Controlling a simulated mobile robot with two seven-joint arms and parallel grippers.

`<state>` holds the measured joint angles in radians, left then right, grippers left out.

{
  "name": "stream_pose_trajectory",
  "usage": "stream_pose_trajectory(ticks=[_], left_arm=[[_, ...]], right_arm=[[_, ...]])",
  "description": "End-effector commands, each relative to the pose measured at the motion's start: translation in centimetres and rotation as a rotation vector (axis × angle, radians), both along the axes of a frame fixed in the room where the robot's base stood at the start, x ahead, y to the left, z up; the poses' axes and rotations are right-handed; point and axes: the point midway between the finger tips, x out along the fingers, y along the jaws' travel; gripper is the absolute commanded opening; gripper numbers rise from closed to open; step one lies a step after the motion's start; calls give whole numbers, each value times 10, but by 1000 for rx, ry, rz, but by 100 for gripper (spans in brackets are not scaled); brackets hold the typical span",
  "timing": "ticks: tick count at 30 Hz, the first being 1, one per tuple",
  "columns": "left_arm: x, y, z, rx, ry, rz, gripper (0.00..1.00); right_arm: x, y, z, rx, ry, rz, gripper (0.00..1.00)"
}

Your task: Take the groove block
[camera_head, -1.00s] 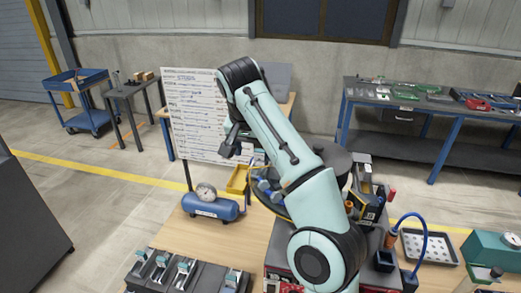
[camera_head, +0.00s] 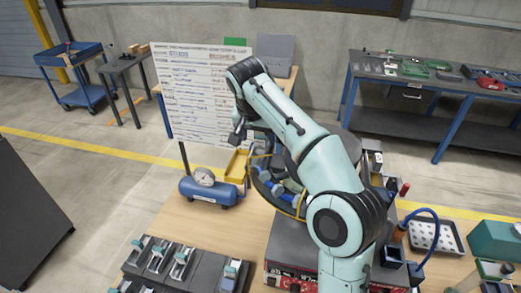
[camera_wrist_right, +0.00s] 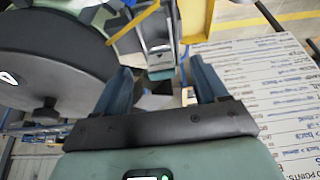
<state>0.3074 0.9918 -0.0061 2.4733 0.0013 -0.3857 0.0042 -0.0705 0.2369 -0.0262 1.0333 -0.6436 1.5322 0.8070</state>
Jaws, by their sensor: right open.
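My right gripper (camera_head: 238,134) hangs at the end of the bent pale-green arm, in front of the white text board. In the right wrist view its two blue fingers (camera_wrist_right: 158,75) stand apart. A yellow-edged chute with a pale-grey channel (camera_wrist_right: 157,40) shows just beyond the fingertips. Small dark and pale pieces (camera_wrist_right: 158,97) show between the fingers; I cannot tell whether one is the groove block. The round bowl feeder (camera_head: 272,188) with blue parts stands on the wooden bench, partly hidden by my arm. My left gripper is not in view.
A blue air tank with a gauge (camera_head: 208,192) stands left of the bowl. Grey clamp fixtures (camera_head: 185,265) line the bench front. A perforated tray (camera_head: 436,237) lies at the right. The white text board (camera_head: 195,95) stands behind. Bare wood (camera_head: 245,225) shows between tank and bowl.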

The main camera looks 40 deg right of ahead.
Motion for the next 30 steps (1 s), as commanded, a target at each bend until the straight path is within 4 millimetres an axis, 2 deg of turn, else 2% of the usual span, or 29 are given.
stream_pose_trajectory(ticks=[5, 14, 23, 27, 29, 30], left_arm=[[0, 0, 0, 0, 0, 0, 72], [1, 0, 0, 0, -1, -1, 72], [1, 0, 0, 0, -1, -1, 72], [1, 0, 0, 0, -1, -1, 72], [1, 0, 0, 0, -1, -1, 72], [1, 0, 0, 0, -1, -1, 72]], right_arm=[[3, -4, -11, 0, 1, -1, 72], [14, -18, -49, 0, 2, -2, 72], [15, -19, -53, 0, 0, -1, 72], [15, -19, -53, 0, 0, -1, 27], [15, -19, -53, 0, 0, -1, 7], [15, -19, -53, 0, 0, -1, 3]])
